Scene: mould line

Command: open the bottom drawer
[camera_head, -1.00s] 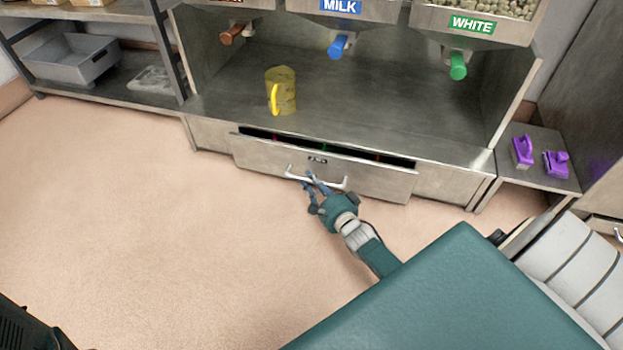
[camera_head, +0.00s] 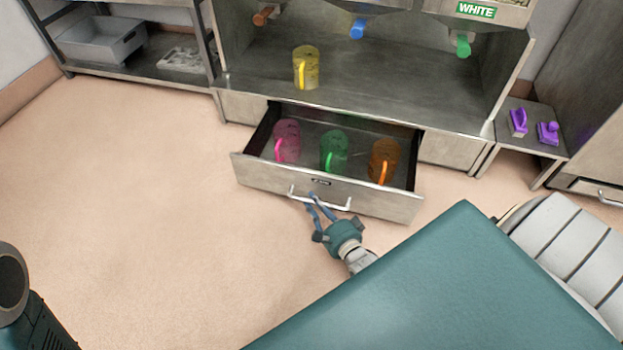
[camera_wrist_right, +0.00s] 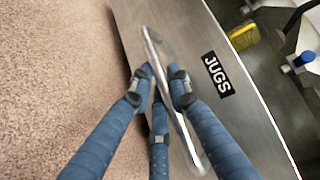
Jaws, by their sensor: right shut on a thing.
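The bottom drawer (camera_head: 260,176) is pulled well out under the metal counter. Inside it stand a pink jug (camera_head: 288,141), a green jug (camera_head: 334,152) and an orange jug (camera_head: 384,161). In the right wrist view the fingers (camera_wrist_right: 160,82) are closed around the handle bar (camera_wrist_right: 178,112), beside the JUGS label (camera_wrist_right: 217,74). My left gripper is not in view.
A yellow jug (camera_head: 306,68) stands on the counter (camera_head: 400,97) above the drawer. Colored dispenser taps hang over it. The floor before the drawer is clear.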

